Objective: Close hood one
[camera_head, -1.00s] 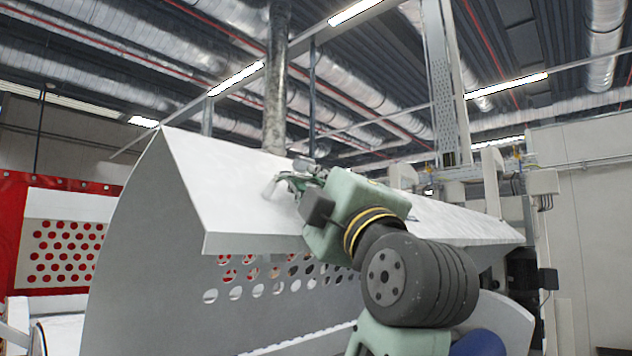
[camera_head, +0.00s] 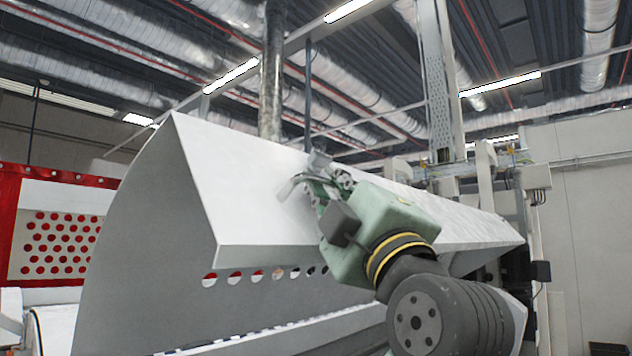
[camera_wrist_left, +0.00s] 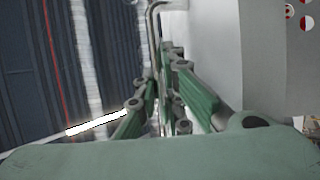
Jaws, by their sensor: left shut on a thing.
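The hood (camera_head: 245,190) is a large white-grey cover with a curved side panel and a folded front lip. It stands raised and tilted, with the machine open beneath it. My left gripper (camera_head: 303,184) is shut on the grey bar handle (camera_head: 289,187) on the hood's upper face. In the left wrist view the green fingers (camera_wrist_left: 168,85) close together around the handle (camera_wrist_left: 152,12), beside the pale hood surface (camera_wrist_left: 205,50). The fingers partly hide the handle. My right gripper is not in view.
A red frame with a perforated white panel (camera_head: 60,245) stands at the left. A row of round holes (camera_head: 255,277) shows under the hood's lip. A vertical metal post (camera_head: 432,90) rises behind the hood. Ducts and lamps hang overhead.

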